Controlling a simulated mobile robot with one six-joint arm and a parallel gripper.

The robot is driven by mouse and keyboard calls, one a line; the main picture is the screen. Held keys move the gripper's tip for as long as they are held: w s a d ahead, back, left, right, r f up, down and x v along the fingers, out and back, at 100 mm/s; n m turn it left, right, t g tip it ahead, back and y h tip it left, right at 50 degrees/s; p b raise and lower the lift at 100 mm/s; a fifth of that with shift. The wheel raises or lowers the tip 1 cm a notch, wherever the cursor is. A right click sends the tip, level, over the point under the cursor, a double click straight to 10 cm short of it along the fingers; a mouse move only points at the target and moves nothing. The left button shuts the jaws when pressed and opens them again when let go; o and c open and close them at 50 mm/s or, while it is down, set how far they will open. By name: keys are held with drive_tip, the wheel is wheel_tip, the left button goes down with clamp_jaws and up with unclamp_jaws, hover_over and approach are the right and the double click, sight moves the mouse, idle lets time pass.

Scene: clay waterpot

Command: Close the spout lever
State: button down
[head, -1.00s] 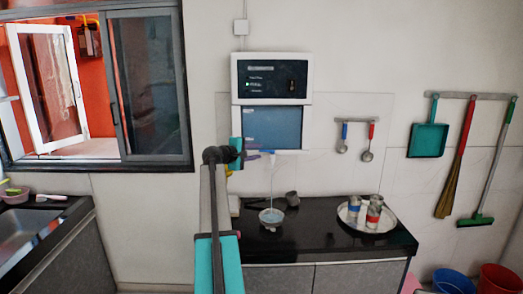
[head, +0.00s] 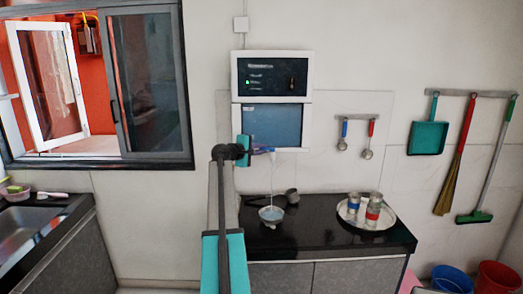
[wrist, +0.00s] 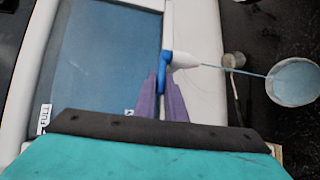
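The spout (wrist: 184,60) is a white nozzle on the water dispenser (head: 272,125), with a small blue lever (wrist: 162,66). A thin stream of water runs from the spout into a bowl (wrist: 296,82), which stands on the counter in the head view (head: 271,214). My gripper (wrist: 162,84) has purple fingers either side of the lower part of the lever. The fingers are close together; whether they press on the lever is not clear. In the head view, my gripper (head: 262,150) is at the spout, and the lever is too small to make out.
Two ladles hang on the wall right of the dispenser. A window and sink are at left.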

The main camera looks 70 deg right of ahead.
drive_tip(key=shift+w+d+f+m+g+b, duration=0.15)
drive_tip(key=shift+d+m+g+b, duration=0.2)
drive_tip(key=shift+g+b, duration=0.35)
drive_tip(key=shift+m+g+y+b, duration=0.3)
drive_tip(key=shift+m+y+b, duration=0.05)
drive_tip(key=shift+y, duration=0.05)
drive_tip(key=shift+a, duration=0.1)
drive_tip(key=c, duration=1.8)
unclamp_jaws()
drive_tip(key=b+v, duration=0.3)
drive_tip(key=v, duration=1.1)
